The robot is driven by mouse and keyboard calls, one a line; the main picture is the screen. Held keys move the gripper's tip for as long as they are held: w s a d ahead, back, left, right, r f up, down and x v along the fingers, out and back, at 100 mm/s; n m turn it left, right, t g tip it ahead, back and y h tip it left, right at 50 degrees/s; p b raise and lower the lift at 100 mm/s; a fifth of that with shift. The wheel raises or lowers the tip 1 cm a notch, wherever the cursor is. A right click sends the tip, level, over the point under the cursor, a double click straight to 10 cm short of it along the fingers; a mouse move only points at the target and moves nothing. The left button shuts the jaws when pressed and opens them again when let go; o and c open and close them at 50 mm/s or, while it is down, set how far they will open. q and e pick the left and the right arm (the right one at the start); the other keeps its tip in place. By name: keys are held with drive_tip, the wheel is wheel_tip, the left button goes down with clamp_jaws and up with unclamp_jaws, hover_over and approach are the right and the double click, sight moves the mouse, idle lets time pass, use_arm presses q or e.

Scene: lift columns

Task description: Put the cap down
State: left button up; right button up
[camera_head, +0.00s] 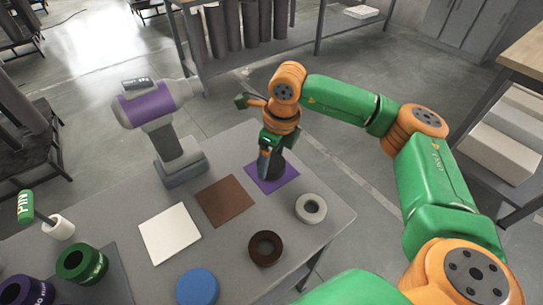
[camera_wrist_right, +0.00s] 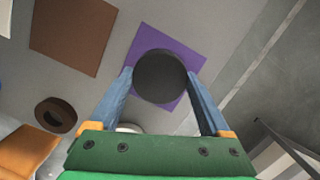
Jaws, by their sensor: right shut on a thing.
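My right gripper (camera_head: 267,157) is over the purple square mat (camera_head: 285,183) near the back of the table. It is shut on a dark round cap (camera_head: 277,168). In the right wrist view the black cap (camera_wrist_right: 160,78) sits between the two blue-grey fingers, with the purple mat (camera_wrist_right: 186,47) behind it. The cap is at or just above the mat; I cannot tell whether it touches. My left gripper is not in view.
Brown (camera_head: 225,201) and white (camera_head: 170,233) mats lie left of the purple one. A white ring (camera_head: 311,219), brown ring (camera_head: 265,260) and blue disc (camera_head: 197,288) stand in front. A purple-banded drill (camera_head: 155,108) stands back left. Green (camera_head: 82,275) and purple rolls are front left.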

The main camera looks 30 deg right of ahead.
sight(278, 165)
drive_tip(key=shift+f, duration=0.2)
drive_tip(key=o, duration=1.4)
drive_tip(key=shift+r, duration=0.1)
drive_tip(key=shift+c, duration=0.2)
wheel_tip(278, 165, up, 12)
drive_tip(key=s, duration=0.1)
drive_tip(key=shift+s+d+r, duration=0.15)
drive_tip(key=shift+s+d, duration=0.1)
drive_tip(key=shift+d, duration=0.15)
